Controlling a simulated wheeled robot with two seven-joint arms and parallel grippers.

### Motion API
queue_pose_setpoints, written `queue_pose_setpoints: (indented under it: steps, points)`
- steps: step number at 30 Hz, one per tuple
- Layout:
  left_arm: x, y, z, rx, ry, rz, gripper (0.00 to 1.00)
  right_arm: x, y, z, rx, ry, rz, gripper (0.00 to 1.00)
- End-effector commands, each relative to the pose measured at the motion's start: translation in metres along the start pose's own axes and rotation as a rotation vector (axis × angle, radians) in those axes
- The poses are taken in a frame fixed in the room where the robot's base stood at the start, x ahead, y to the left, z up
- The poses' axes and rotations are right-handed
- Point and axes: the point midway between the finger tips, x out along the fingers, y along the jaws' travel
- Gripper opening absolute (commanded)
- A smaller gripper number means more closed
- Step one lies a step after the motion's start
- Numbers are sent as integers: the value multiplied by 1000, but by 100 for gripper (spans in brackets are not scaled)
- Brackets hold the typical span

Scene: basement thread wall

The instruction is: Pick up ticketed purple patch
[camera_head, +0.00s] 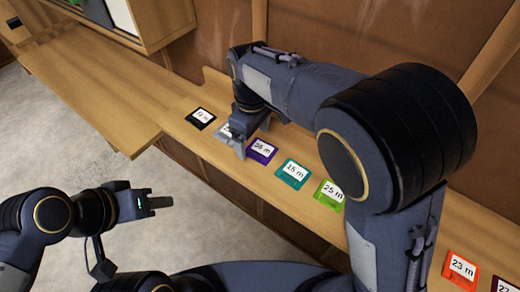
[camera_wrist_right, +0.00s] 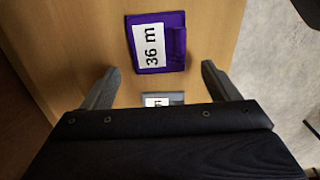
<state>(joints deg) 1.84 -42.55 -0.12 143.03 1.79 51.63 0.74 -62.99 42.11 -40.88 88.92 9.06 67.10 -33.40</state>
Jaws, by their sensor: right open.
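The purple patch (camera_head: 262,151) with a white ticket lies flat on the wooden shelf in the head view. In the right wrist view the purple patch (camera_wrist_right: 177,45) shows whole, its ticket reading "36 m". My right gripper (camera_head: 241,147) is just left of it, above a grey patch (camera_head: 226,132) that it partly hides. In the wrist view its two fingers (camera_wrist_right: 158,85) are apart with nothing between them, and the purple patch lies beyond the fingertips. My left gripper (camera_head: 158,203) is over the floor at lower left, away from the shelf; its jaw state is unclear.
A black patch (camera_head: 200,118) lies left of the grey one. Teal (camera_head: 293,173), green (camera_head: 329,195) and orange (camera_head: 461,269) patches lie to the right, with a dark red one (camera_head: 505,285) at the corner. A wall (camera_head: 340,33) stands behind the shelf. The wooden top (camera_head: 95,80) at left is bare.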

Motion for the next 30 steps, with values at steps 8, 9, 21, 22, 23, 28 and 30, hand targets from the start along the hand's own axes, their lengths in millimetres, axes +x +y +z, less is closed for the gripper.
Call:
queue_pose_setpoints:
  steps: [8, 9, 21, 22, 23, 28, 30]
  points:
    - [0, 0, 0, 0, 0, 0, 36, 15, 0, 0, 0, 2, 0, 82]
    - [0, 0, 0, 0, 0, 0, 36, 15, 0, 0, 0, 2, 0, 82]
    - [0, 0, 0, 0, 0, 0, 36, 14, 0, 0, 1, 2, -1, 39]
    - [0, 0, 0, 0, 0, 0, 36, 14, 0, 0, 1, 2, -1, 35]
    - [0, 0, 0, 0, 0, 0, 36, 14, 0, 0, 1, 2, -1, 34]
    - [0, 0, 0, 0, 0, 0, 36, 14, 0, 0, 1, 2, -1, 34]
    - [0, 0, 0, 0, 0, 0, 36, 13, 0, 0, 1, 2, -1, 34]
